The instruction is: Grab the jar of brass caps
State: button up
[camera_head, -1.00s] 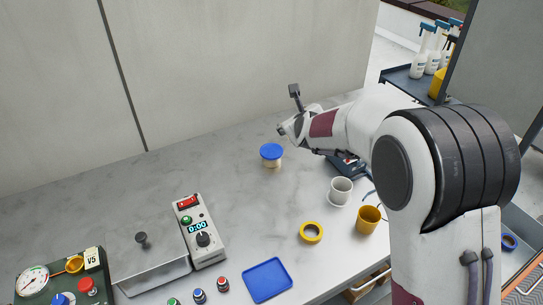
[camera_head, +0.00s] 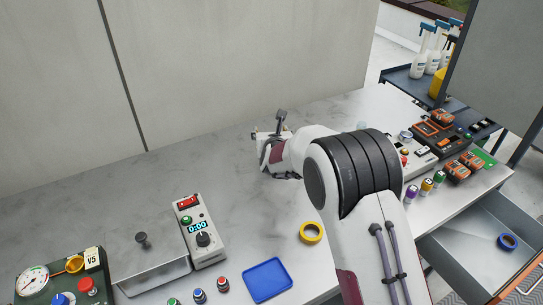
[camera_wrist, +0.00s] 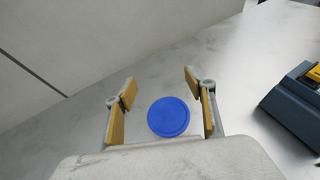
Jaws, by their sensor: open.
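The jar shows as a round blue lid (camera_wrist: 168,117) in the wrist view, standing upright on the grey bench. Its body and contents are hidden beneath the lid. My gripper (camera_wrist: 158,84) is open, with its two yellow-padded fingers on either side of the lid. The right finger appears closer to the lid than the left one, and I cannot tell whether it touches. In the head view my gripper (camera_head: 268,138) is over the back of the bench, and my arm hides the jar.
A dark blue device (camera_wrist: 295,105) stands to the right in the wrist view. In the head view a yellow tape ring (camera_head: 311,232), a blue tray (camera_head: 267,280) and a timer box (camera_head: 201,232) lie nearer the front. The bench to the left of my gripper is clear.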

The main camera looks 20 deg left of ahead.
jog(key=shift+f, duration=1.75)
jog(key=shift+f, duration=0.15)
jog(key=shift+f, duration=1.6)
jog(key=shift+x, duration=1.5)
jog(key=shift+c, duration=0.4)
jog(key=c, duration=1.2)
